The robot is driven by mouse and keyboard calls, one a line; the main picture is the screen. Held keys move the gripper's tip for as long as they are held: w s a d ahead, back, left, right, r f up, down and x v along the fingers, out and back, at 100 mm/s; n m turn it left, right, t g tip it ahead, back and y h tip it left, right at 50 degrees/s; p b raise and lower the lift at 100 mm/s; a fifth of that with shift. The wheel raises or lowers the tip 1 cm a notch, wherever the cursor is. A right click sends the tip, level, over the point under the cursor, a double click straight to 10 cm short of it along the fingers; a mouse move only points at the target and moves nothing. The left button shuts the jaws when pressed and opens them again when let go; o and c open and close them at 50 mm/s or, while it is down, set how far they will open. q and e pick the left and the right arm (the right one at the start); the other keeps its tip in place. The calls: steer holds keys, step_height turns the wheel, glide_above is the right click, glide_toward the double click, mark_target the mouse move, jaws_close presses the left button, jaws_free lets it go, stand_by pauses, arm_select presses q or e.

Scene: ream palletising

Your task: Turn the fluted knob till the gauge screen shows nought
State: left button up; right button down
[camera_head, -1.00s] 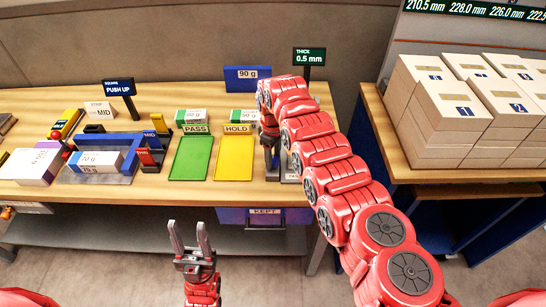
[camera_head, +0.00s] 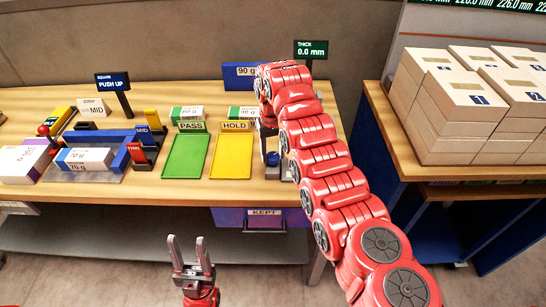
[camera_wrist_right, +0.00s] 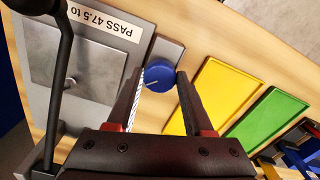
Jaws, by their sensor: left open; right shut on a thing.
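The gauge screen (camera_head: 311,49) on its dark post reads "THICK 0.0 mm". The blue knob (camera_wrist_right: 159,76) has a pale pointer line on its top and sits on a grey block. It shows as a small blue patch in the head view (camera_head: 272,159), partly hidden by my right arm. My right gripper (camera_wrist_right: 158,92) is shut on the knob, one finger on each side; it reaches down over the bench's right end in the head view (camera_head: 270,150). My left gripper (camera_head: 190,246) is open and empty, low in front of the bench.
A green PASS tray (camera_head: 186,156) and a yellow HOLD tray (camera_head: 231,156) lie left of the knob. A grey plate (camera_wrist_right: 80,62) with a PASS label is beside it. Boxed reams (camera_head: 468,105) stack on the right table. A blue KEPT bin (camera_head: 262,218) hangs below.

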mark_target(273, 155)
steer(key=shift+m, duration=0.4)
steer(key=shift+c, duration=1.4)
jaws_free()
steer(key=shift+r+b, duration=0.7)
steer(key=shift+r, duration=2.25)
step_height(273, 155, up, 12)
steer(key=p, duration=1.1)
steer(key=shift+f, duration=0.2)
